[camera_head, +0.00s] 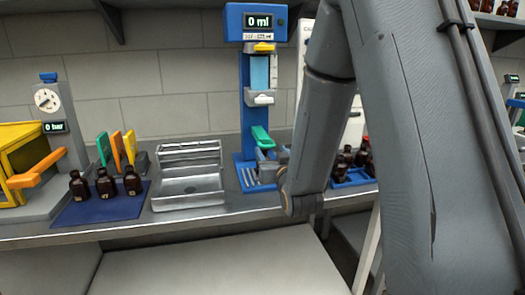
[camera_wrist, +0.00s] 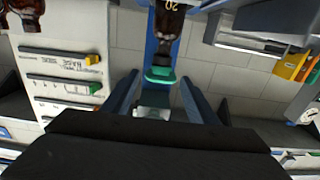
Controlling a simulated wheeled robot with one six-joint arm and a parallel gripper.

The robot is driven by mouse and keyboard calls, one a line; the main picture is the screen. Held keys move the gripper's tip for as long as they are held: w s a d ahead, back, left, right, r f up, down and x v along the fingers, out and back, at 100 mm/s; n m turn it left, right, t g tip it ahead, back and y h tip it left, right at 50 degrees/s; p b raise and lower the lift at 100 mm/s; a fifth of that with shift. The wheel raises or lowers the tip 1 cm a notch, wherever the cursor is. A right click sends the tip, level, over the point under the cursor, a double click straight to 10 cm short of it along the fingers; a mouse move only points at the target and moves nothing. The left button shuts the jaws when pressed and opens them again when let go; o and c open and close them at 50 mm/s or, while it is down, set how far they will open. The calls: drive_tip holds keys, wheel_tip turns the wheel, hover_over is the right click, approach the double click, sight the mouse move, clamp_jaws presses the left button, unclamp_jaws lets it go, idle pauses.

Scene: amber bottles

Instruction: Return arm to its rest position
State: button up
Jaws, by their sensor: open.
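My arm (camera_head: 325,125) reaches down toward the bench in front of the blue dispenser (camera_head: 254,85), whose display reads 0 ml. In the wrist view, which looks upside down, my gripper (camera_wrist: 160,90) is open, with its two fingers apart and nothing held between them. A green part (camera_wrist: 160,74) of the dispenser shows beyond the fingers; it also shows in the head view (camera_head: 261,137). An amber bottle (camera_wrist: 169,22) marked 20 shows at the wrist view's top edge, apart from the fingers. My arm hides part of the dispenser's base.
Three amber bottles (camera_head: 105,184) stand on a blue mat (camera_head: 85,212) at left. A metal tray (camera_head: 188,193) sits beside them. More bottles stand in a blue tray (camera_head: 350,180) right of my arm. A gauge unit (camera_head: 52,105) stands far left.

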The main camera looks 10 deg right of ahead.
drive_tip(key=s+f+g, duration=0.9)
drive_tip(key=s, duration=0.2)
drive_tip(key=s+f+g, duration=0.2)
drive_tip(key=s+g, duration=0.2)
drive_tip(key=s, duration=0.6)
drive_tip(key=s+f+g, duration=0.2)
drive_tip(key=s+g, duration=0.2)
drive_tip(key=s, duration=0.6)
drive_tip(key=shift+a+g, duration=0.3)
drive_tip(key=shift+a, duration=0.15)
drive_tip(key=shift+s+f, duration=0.1)
